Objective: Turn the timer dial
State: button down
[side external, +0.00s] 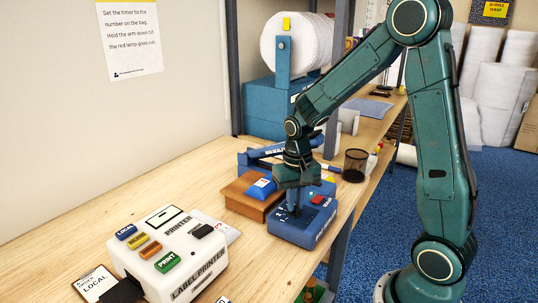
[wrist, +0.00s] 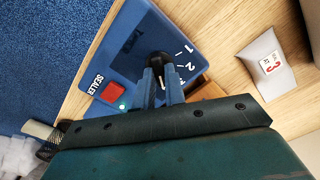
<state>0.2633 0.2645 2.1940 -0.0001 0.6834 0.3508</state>
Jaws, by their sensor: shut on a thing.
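The blue sealer (side external: 303,220) stands on the wooden bench in the side view. In the wrist view its blue top (wrist: 128,50) carries the word SEALER, a red square (wrist: 114,93), and a scale with 1, 2 and a further, partly hidden mark. The black timer dial (wrist: 158,58) sits beside the scale. My gripper (wrist: 160,78) is shut on the dial from above; its fingers hide part of it. Which number the dial points to cannot be told. In the side view my gripper (side external: 294,208) is down on the sealer.
A grey packet with a red 3 (wrist: 268,65) lies on the bench. The label printer (side external: 172,250) stands at the front left. A wooden block (side external: 240,197) and a black mesh cup (side external: 355,165) are close to the sealer. A bubble-wrap roll (side external: 295,45) stands behind.

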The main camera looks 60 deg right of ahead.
dwell(0.4)
jog(key=c, duration=1.5)
grip_release()
jog(key=shift+o, duration=0.2)
notch_tip(320, 180, up, 14)
jog(key=shift+a, duration=0.1)
jog(key=s+a+r+n+t, duration=0.1)
jog(key=s+a+n+t, duration=0.1)
jog(key=s, duration=0.5)
jog(key=s+a+r+n+t, duration=0.1)
jog(key=s+a+n+t, duration=0.2)
jog(key=s+a+n, duration=0.2)
jog(key=s+a, duration=0.1)
jog(key=s, duration=0.2)
jog(key=shift+s+a+t, duration=0.2)
jog(key=shift+a+t, duration=0.1)
jog(key=shift+a, duration=0.1)
